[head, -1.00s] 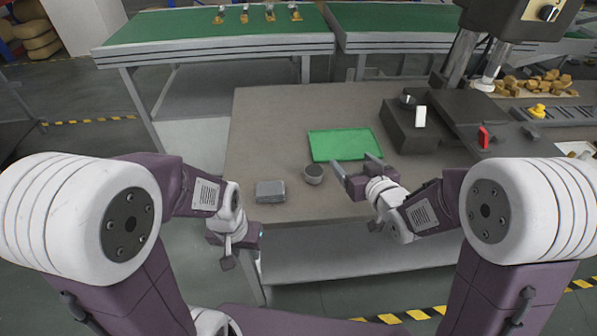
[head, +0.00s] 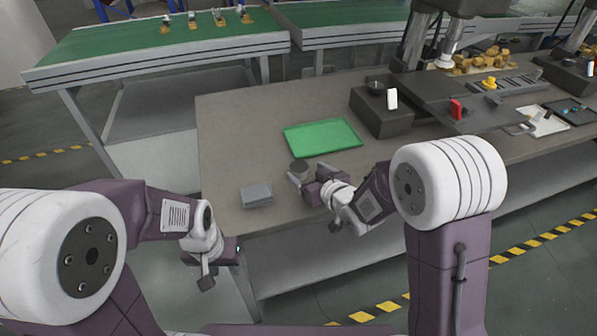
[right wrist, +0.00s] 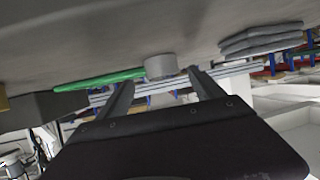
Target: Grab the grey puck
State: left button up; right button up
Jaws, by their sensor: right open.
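The grey puck (head: 298,166) is a short round cylinder on the brown-grey table, just in front of the green tray. My right gripper (head: 308,180) is beside it, with a finger covering part of its lower edge. In the right wrist view the puck (right wrist: 160,66) shows just beyond the open fingertips (right wrist: 160,84), roughly between them. Nothing is held there; I cannot tell whether a finger touches the puck. My left gripper (head: 206,279) hangs off the table's left front corner, away from the puck; its jaws are unclear.
A green tray (head: 322,138) lies behind the puck. A folded grey stack (head: 256,195) lies to its left front, also seen in the right wrist view (right wrist: 262,40). A dark block (head: 380,112) stands to the right. Table (head: 238,125) left of the tray is clear.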

aim_at(301, 169)
jog(key=shift+w+f, duration=0.1)
jog(key=shift+w, duration=0.05)
jog(key=x, duration=0.5)
jog(key=shift+a, duration=0.3)
grip_shut()
notch_tip(301, 169, up, 5)
jog(key=shift+p, duration=0.5)
jog(key=w+d+r+p, duration=0.4)
jog(key=w+d+r, duration=0.2)
jog(key=d, duration=0.3)
jog(key=shift+w+d, duration=0.25)
jog(key=shift+d, duration=0.1)
